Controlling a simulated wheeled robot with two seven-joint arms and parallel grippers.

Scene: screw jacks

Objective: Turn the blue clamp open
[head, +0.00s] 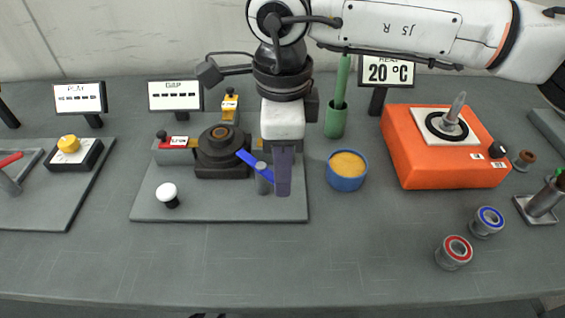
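The blue clamp (250,160) shows as a short blue lever slanting down to the right, on top of a grey post on the middle grey plate (225,208). Its left end lies near the black round fixture (222,145). My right gripper (283,190) comes in from above and points down just right of the lever. Its dark fingers overlap or nearly touch the lever's right end; I cannot tell if they touch. The fingers are seen edge-on, so any gap between them is hidden. The gripper also hides what is behind the post. My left gripper is not in view.
A white-topped knob (168,193) and a red block (176,142) are on the same plate. A blue-rimmed bowl (346,170) and green holder (336,120) stand right of my gripper. An orange hotplate (405,155) is farther right.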

